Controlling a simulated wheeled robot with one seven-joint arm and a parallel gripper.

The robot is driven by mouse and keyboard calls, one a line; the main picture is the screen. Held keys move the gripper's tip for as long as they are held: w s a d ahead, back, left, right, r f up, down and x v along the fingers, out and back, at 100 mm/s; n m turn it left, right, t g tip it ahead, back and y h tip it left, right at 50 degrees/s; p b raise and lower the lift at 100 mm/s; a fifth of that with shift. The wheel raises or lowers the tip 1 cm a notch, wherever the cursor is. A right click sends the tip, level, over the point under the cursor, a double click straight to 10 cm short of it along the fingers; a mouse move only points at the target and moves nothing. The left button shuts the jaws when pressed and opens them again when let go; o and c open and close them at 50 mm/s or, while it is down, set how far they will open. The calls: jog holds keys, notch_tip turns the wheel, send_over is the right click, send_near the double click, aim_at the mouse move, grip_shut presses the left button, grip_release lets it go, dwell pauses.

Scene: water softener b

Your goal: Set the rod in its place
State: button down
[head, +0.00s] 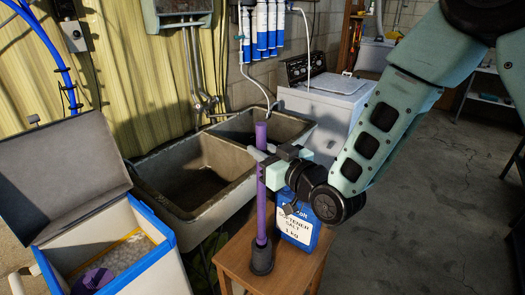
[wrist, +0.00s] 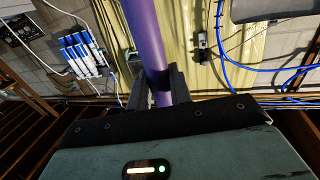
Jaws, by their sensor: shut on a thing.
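The purple rod (head: 261,215) stands upright above a small wooden stool (head: 288,272). Its lower end meets a dark round holder (head: 261,262) on the stool; I cannot see how deep it sits inside. My gripper (head: 262,172) is shut on the upper part of the rod, coming from the right. In the wrist view the rod (wrist: 148,40) passes between the two dark fingers (wrist: 156,86). An open-lidded box (head: 160,262) with a blue rim is at the lower left. It holds pale granular stuff and a purple round part (head: 93,281).
A blue salt container (head: 298,232) stands on the stool, close behind my gripper. A double concrete sink (head: 200,180) lies behind the rod. A white washing machine (head: 325,100) is at the back. Blue filter cartridges (head: 262,28) hang on the wall. The floor at right is clear.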

jog(key=b, duration=0.6)
send_over(264, 188)
jog(key=shift+w+a+f, duration=0.1)
jog(key=shift+w+f, duration=0.05)
jog(key=shift+f, duration=1.2)
jog(key=shift+w+a+f, duration=0.1)
jog(key=shift+w+f, duration=0.05)
jog(key=shift+f, duration=1.55)
jog(key=shift+f+b, duration=0.35)
jog(key=shift+b, duration=0.1)
jog(key=shift+f+b, duration=1.7)
jog(key=shift+b, duration=0.1)
jog(key=shift+f, duration=0.2)
jog(key=c, duration=1.2)
grip_release()
